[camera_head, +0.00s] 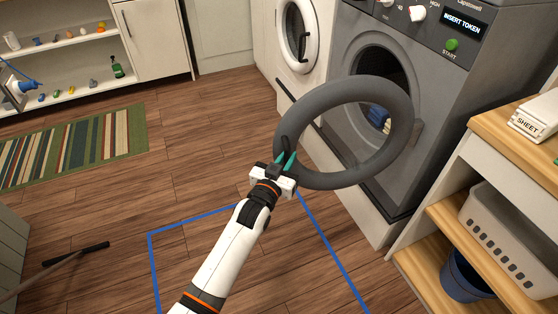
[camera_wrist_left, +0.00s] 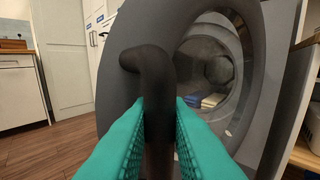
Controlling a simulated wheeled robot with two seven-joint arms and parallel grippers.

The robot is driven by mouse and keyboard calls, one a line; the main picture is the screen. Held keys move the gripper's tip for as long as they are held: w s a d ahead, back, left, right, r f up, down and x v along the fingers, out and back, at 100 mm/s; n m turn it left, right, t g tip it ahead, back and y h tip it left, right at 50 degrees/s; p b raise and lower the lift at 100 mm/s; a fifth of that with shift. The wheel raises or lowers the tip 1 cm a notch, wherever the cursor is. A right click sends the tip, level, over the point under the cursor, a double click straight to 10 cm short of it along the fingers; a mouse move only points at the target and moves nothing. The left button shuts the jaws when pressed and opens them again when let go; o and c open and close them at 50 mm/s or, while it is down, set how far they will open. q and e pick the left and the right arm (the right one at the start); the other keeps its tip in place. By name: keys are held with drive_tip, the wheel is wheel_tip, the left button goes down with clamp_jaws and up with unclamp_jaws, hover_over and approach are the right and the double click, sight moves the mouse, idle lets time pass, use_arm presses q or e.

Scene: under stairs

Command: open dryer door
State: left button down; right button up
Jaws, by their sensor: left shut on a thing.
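The dryer (camera_head: 360,150) is a grey machine with knobs and a display reading "INSERT TOKEN". Its round ring-shaped door (camera_head: 397,97) stands swung out from the front, and the drum opening shows behind it with blue cloth (camera_head: 378,118) inside. My left gripper (camera_head: 286,160) is at the door's left edge, shut on the dark door handle (camera_head: 286,147). My right gripper is not in view.
A white washer (camera_head: 298,35) with a round door stands left of the dryer. At right is a wooden shelf unit (camera_head: 490,125) with a white basket (camera_head: 505,225) and blue bin (camera_head: 462,278). A stick (camera_head: 75,255) lies at lower left. The middle floor is clear.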

use_arm(q)
drive_tip(key=shift+d+r, duration=0.15)
drive_tip(key=shift+d, duration=0.05)
drive_tip(key=c, duration=1.4)
unclamp_jaws()
